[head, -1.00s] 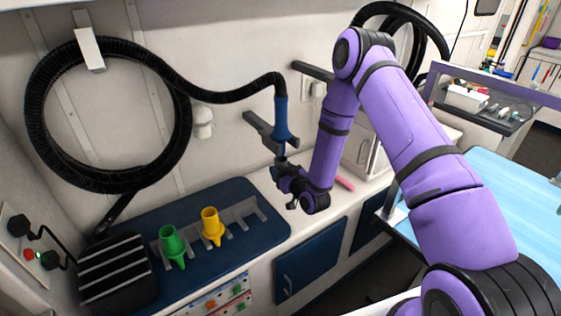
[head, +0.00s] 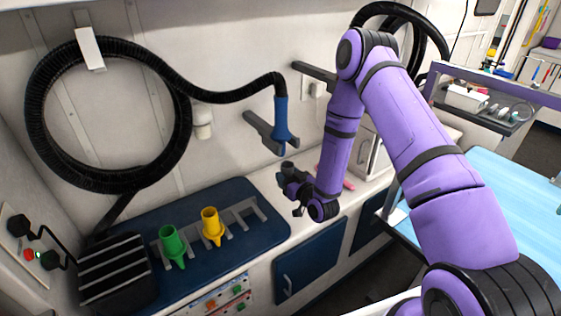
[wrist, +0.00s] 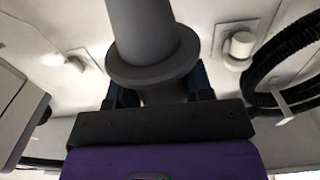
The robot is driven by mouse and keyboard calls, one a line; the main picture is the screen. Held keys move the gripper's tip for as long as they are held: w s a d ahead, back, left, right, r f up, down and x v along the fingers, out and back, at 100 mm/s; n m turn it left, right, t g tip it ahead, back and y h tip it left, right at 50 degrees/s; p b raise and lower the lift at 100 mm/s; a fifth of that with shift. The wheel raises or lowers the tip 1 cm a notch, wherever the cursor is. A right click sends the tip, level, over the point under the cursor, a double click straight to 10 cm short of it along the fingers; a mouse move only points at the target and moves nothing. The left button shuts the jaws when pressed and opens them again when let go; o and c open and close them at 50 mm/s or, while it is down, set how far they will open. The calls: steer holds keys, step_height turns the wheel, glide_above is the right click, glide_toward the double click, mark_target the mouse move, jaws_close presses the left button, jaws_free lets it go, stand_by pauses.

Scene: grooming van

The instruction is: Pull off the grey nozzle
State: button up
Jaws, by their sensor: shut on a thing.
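The grey nozzle (wrist: 146,35) is a dark grey tube with a round flange, held between the fingers of my gripper (wrist: 160,94) in the wrist view. In the head view my gripper (head: 288,180) is below the blue hose handle (head: 281,118), with the small dark top of the nozzle (head: 287,168) showing above it. A clear gap separates the nozzle from the handle. The handle hangs upright in a grey wall bracket (head: 258,129), its lower end flared.
Below is a white counter (head: 268,180) with a dark blue mat (head: 235,237) holding a slotted grey rack, a green nozzle (head: 172,243) and a yellow nozzle (head: 212,224). A black hose (head: 40,120) coils on the wall. A pink object (head: 347,184) lies right of my gripper.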

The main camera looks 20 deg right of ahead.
steer(key=shift+v, duration=2.65)
